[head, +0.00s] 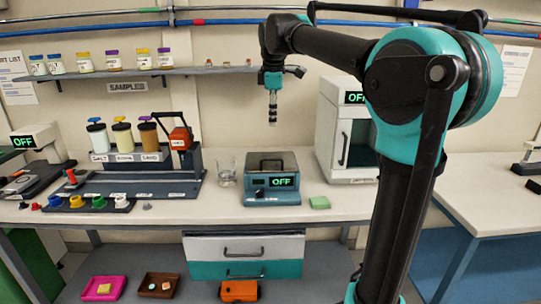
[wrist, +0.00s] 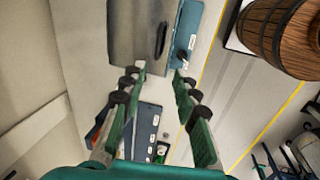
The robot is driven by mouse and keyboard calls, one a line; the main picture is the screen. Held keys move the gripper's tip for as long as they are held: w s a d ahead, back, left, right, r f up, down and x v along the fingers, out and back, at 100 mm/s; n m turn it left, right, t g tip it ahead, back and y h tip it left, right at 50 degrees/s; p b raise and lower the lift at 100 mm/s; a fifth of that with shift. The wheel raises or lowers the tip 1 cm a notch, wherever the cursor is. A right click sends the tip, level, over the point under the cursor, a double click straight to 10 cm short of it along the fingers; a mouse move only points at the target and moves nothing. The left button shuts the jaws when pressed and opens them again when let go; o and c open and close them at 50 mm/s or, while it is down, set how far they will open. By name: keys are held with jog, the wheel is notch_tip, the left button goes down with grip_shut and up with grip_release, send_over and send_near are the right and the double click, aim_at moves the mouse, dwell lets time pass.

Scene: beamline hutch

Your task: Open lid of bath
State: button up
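The bath (head: 272,197) is a blue-teal box on the bench with a display reading OFF and a dark knob on its front. Its grey lid (head: 290,160) lies shut on top and has a dark raised handle (head: 271,161). My gripper (head: 272,108) points down above the bath, clear of the lid. In the wrist view the gripper (wrist: 157,73) has its two green fingers apart with nothing between them. There, the grey lid (wrist: 130,30) and its handle (wrist: 161,39) show beyond the fingertips, beside the blue bath front (wrist: 190,35).
A glass beaker (head: 226,171) stands left of the bath, near a rack of dispensers (head: 150,185). A white oven (head: 340,130) and a green pad (head: 319,202) are to the right. A shelf (head: 140,74) with jars hangs behind. A wooden barrel (wrist: 283,38) shows in the wrist view.

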aim_at(271, 160)
jog(key=shift+n, duration=0.3)
jog(key=x, duration=1.6)
jog(key=shift+w+a+f, duration=0.1)
jog(key=shift+w+a, duration=0.05)
jog(key=shift+a, duration=0.15)
grip_shut()
